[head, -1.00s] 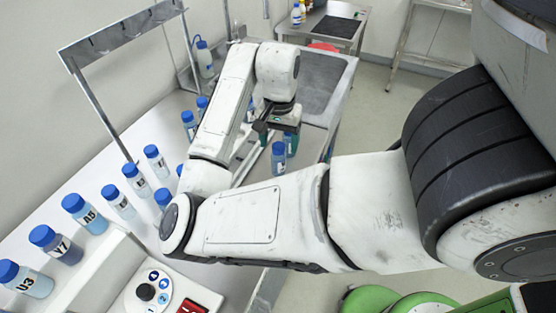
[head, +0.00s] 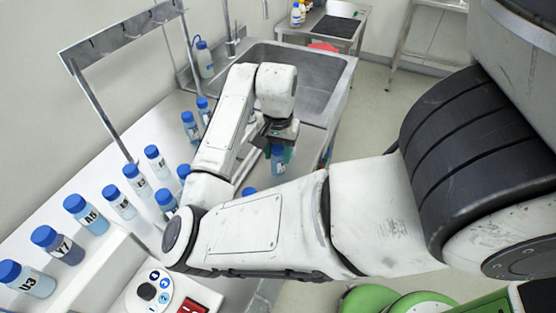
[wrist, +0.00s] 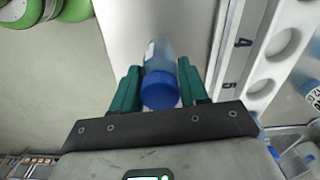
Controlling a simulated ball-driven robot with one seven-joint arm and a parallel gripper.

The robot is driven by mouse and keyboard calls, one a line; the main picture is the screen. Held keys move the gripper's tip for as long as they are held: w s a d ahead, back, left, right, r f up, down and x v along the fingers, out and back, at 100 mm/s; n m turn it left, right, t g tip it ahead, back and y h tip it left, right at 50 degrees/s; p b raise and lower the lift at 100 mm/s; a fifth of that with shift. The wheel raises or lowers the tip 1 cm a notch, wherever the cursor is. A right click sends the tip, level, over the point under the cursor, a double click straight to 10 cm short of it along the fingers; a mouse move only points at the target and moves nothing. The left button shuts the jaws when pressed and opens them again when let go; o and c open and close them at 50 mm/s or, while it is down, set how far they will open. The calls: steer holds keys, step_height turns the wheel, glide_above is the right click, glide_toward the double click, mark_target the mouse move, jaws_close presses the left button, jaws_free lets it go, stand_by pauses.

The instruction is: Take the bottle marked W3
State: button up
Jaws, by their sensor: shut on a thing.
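My gripper (head: 281,138) is above the bench, near the front of the sink. In the wrist view my gripper (wrist: 158,72) has its green fingers on either side of one blue-capped bottle (wrist: 161,88) and is shut on it. This bottle (head: 278,162) hangs below the gripper in the head view. A white label edge shows on its side, but its marking cannot be read. Bottles marked U3 (head: 30,281), Y7 (head: 58,248) and A5 (head: 88,217) stand at the left. No W3 marking is legible.
Several more blue-capped bottles (head: 138,181) stand along the bench. A metal frame (head: 115,45) rises at the back. A sink (head: 312,75) lies beyond the gripper. A control box (head: 150,292) is at the front. A white rack with holes (wrist: 266,80) is beside the gripper.

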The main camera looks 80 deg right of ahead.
steer(key=c, duration=0.3)
steer(key=shift+r, duration=0.15)
steer(key=shift+c, duration=0.3)
